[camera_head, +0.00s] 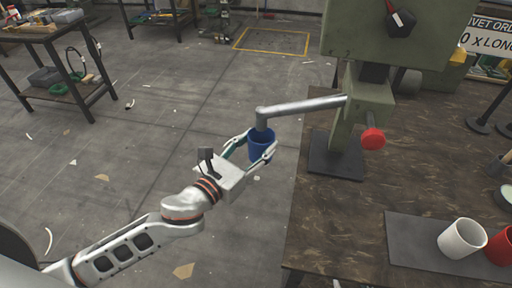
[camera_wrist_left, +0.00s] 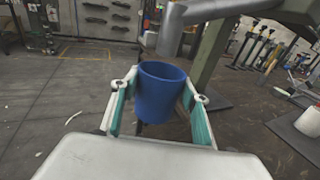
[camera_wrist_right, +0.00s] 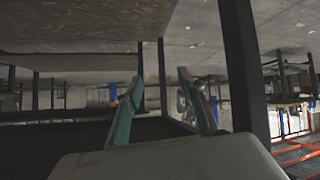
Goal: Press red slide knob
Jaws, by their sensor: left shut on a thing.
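The red slide knob (camera_head: 372,138) is a round red disc on the side of the green rivet press (camera_head: 368,102), above the table. My left gripper (camera_head: 262,147) is shut on a blue cup (camera_head: 261,144), held upright beyond the table's left edge. The end of the press's grey arm (camera_head: 300,107) is just above the cup, and part of it shows over the cup (camera_wrist_left: 160,92) in the left wrist view. No gripper is at the knob. My right gripper (camera_wrist_right: 160,82) has its fingers apart and nothing between them; the head view does not show it.
A white cup (camera_head: 462,239) and a red cup (camera_head: 500,246) stand on a dark mat (camera_head: 410,240) on the brown table (camera_head: 320,220). The press stands on a dark base plate (camera_head: 334,160). The floor left of the table is mostly open, with scattered scraps.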

